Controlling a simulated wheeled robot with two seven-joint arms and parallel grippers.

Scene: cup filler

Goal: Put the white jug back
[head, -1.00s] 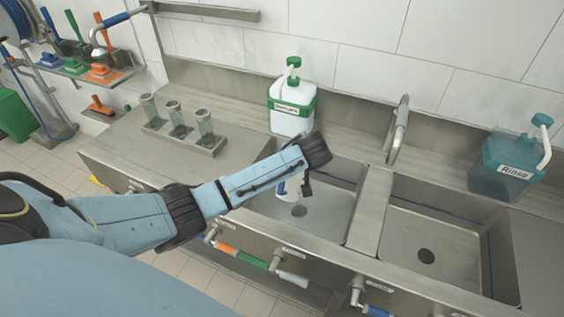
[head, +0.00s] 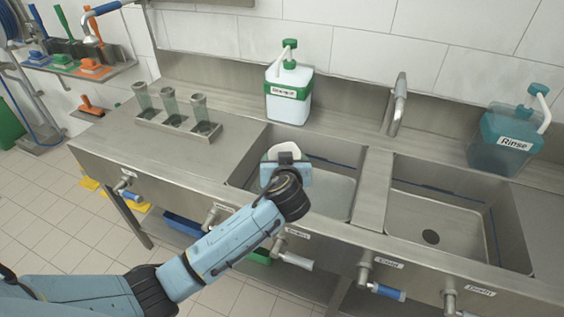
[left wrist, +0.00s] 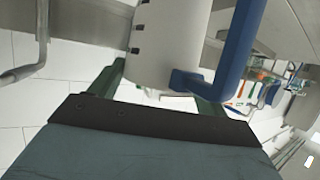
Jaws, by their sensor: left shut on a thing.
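My left gripper (head: 286,168) is over the left sink basin (head: 335,188) in the head view, its arm coming in from the lower left. Just beyond it the white jug (head: 284,151) shows only as a small pale part; my gripper hides the rest. In the left wrist view the white jug (left wrist: 168,45) fills the top middle, with a blue handle (left wrist: 238,55) on its right. The green fingers of my left gripper (left wrist: 160,88) stand on either side, shut on the jug. The jug's base is not clear. My right gripper is not in view.
A white dispenser with a green pump (head: 289,93) stands behind the left basin. A blue-green Rinse dispenser (head: 507,145) is behind the right basin (head: 435,215). A tap (head: 398,104) stands between. Several clear cups (head: 170,107) sit in a steel holder (head: 180,128); the counter around it is clear.

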